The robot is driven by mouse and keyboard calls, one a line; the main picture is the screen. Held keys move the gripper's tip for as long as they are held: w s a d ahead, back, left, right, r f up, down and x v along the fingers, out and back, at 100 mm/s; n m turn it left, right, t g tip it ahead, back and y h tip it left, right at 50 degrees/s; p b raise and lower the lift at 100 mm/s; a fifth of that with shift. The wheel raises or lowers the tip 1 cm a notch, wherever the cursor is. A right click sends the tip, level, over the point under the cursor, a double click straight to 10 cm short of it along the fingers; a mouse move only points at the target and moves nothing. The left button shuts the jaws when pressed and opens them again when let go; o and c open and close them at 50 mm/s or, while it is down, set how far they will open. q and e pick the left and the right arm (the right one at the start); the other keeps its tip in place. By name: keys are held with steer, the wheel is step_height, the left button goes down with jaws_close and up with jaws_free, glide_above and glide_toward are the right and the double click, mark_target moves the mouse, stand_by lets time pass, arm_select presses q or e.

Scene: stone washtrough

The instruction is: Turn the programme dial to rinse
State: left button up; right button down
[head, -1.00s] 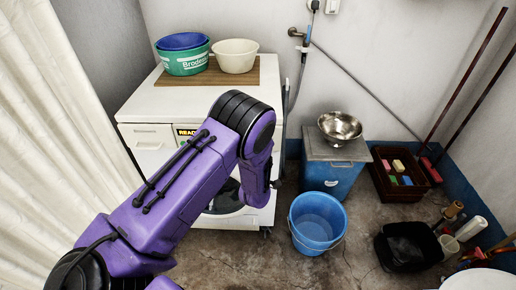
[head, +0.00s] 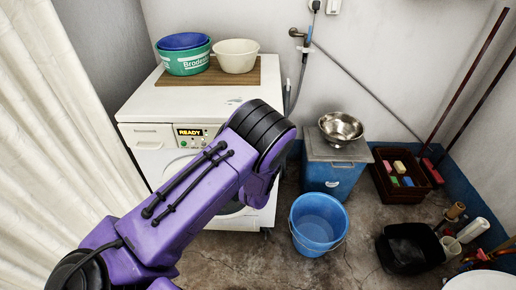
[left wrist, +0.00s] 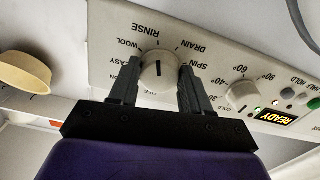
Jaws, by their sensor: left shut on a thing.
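The programme dial (left wrist: 160,66) is a round pale knob on the washing machine's panel (left wrist: 112,40) in the left wrist view. Printed words ring it, with RINSE at the top, WOOL and EASY to the left, DRAIN and SPIN to the right. A dark line on its face runs nearly upright in the picture, roughly in line with RINSE; I cannot tell which end is the pointer. My left gripper (left wrist: 159,80) is shut on the dial, one finger on each side. The lower labels are partly hidden. In the head view my arm hides gripper and dial. My right gripper is not in view.
The white washing machine (head: 141,108) carries basins (head: 236,56) on a wooden board. A second knob (left wrist: 242,95), buttons and a READY display (left wrist: 274,117) lie right of the dial; a cream drawer handle (left wrist: 22,73) lies left. A blue bucket (head: 318,222) stands on the floor.

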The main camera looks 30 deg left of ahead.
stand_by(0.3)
arm_select(q)
steer(key=o, duration=1.1)
steer(key=shift+c, duration=0.2)
steer(key=v, duration=1)
steer(key=shift+s+b, duration=0.25)
steer(key=shift+b, duration=0.05)
steer(key=shift+d, duration=0.15)
